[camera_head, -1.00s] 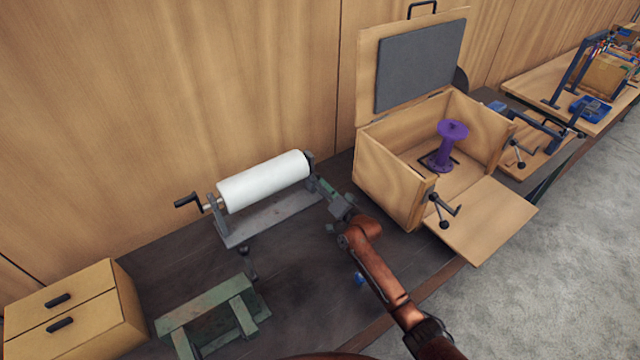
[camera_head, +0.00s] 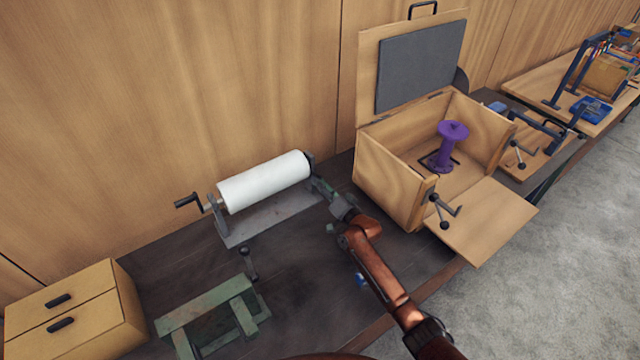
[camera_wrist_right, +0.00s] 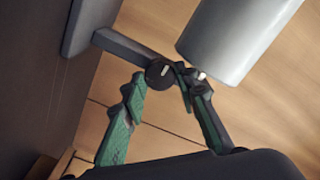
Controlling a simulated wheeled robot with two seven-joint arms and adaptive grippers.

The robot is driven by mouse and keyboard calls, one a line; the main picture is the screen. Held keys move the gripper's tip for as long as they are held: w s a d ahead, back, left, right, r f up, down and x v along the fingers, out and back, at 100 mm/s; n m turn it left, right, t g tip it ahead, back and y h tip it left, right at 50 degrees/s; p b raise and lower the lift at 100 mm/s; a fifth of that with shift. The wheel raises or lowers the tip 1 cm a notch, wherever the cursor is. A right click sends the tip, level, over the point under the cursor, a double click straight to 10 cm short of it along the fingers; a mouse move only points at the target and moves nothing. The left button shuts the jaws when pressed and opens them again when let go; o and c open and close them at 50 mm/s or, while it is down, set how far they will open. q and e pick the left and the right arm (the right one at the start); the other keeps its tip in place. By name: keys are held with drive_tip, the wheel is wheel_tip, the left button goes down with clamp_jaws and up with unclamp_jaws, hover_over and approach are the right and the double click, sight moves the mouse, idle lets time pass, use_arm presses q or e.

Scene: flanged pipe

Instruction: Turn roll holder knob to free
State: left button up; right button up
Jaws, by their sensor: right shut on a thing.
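The roll holder (camera_head: 270,222) stands on the dark bench with a white roll (camera_head: 262,182) across it and a crank handle (camera_head: 187,201) at its left end. My right gripper (camera_head: 318,182) reaches the holder's right end, where the knob is hard to make out in the head view. In the right wrist view, the round dark knob (camera_wrist_right: 157,73) with a pale mark sits at the holder's grey arm, beside the white roll. The green fingers of my right gripper (camera_wrist_right: 160,82) are shut on the knob, one on each side. My left gripper is out of view.
A wooden box (camera_head: 388,178) with open lid and a purple spool (camera_head: 447,147) stands right of the holder. A green stand (camera_head: 205,305) and a drawer cabinet (camera_head: 75,310) are at front left.

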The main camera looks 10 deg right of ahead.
drive_tip(key=shift+c, duration=0.2)
drive_tip(key=m+p, duration=0.2)
drive_tip(key=m, duration=0.7)
drive_tip(key=shift+m, duration=0.3)
drive_tip(key=shift+o, duration=0.2)
drive_tip(key=m+p, duration=0.1)
drive_tip(key=m, duration=0.2)
drive_tip(key=shift+m, duration=0.3)
drive_tip(key=shift+m+p, duration=0.85)
drive_tip(key=shift+m, duration=1.35)
drive_tip(key=shift+c, duration=0.2)
drive_tip(key=shift+o, duration=0.2)
drive_tip(key=shift+f, duration=0.1)
drive_tip(key=o, duration=0.8)
drive_tip(key=shift+o, duration=0.2)
